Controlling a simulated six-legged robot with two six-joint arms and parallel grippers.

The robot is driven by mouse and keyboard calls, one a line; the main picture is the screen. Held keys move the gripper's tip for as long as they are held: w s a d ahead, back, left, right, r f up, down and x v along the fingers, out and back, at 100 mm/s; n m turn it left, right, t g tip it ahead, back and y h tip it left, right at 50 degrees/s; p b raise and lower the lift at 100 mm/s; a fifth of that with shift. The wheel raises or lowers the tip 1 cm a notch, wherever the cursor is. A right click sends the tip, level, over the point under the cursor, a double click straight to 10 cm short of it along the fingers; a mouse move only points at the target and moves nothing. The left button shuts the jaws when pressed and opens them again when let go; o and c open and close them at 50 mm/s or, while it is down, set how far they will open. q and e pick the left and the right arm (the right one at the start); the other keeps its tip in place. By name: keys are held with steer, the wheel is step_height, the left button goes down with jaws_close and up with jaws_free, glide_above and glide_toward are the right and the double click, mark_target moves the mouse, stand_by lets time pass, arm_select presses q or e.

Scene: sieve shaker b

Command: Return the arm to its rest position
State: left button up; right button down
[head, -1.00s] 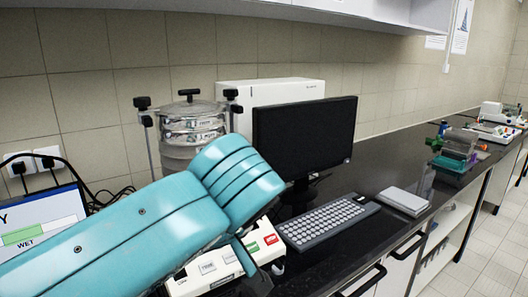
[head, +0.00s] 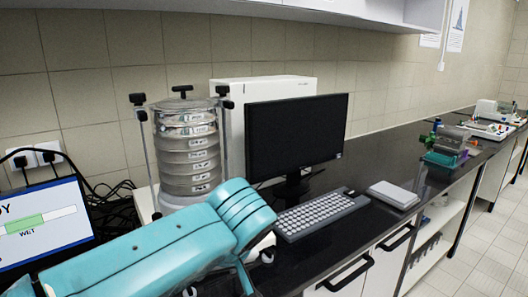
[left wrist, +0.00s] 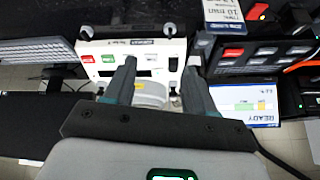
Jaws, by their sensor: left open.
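My left arm (head: 150,250) is teal. It reaches in from the lower left of the head view, in front of the sieve shaker's lower part. Its gripper is not clear there. In the left wrist view my left gripper (left wrist: 160,72) is open, with two dark fingers apart and nothing held between them. Behind the fingers is a white control panel (left wrist: 109,72) with green and red buttons. The sieve shaker (head: 188,157) stands upright with several stacked metal sieves under a clear lid, between two clamp rods. My right gripper is in neither view.
A monitor (head: 296,135) and a keyboard (head: 318,214) stand right of the shaker. A flat grey box (head: 393,194) lies farther right. A lit screen (head: 42,222) is at the left. A wall cupboard (head: 330,12) hangs above. Dark counter (head: 350,240) is bare in front of the keyboard.

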arm_select(q)
steer(key=s+d+f+m+g+h+b, duration=0.1)
steer(key=s+f+m+g+h, duration=0.1)
steer(key=f, duration=1.3)
steer(key=s+f+m+g+h, duration=0.1)
steer(key=f+m+g+h, duration=0.15)
steer(key=f, duration=1.35)
steer(key=s+a+f+n+h, duration=0.1)
steer(key=s+a+f, duration=0.1)
steer(key=s+f, duration=0.7)
steer(key=s+a+f+n+h+b, duration=0.1)
steer(key=s+a+f, duration=0.1)
steer(key=s+f, duration=0.7)
steer(key=shift+s+a+g+h, duration=0.2)
steer(key=shift+a+g+h, duration=0.15)
steer(key=shift+a, duration=0.05)
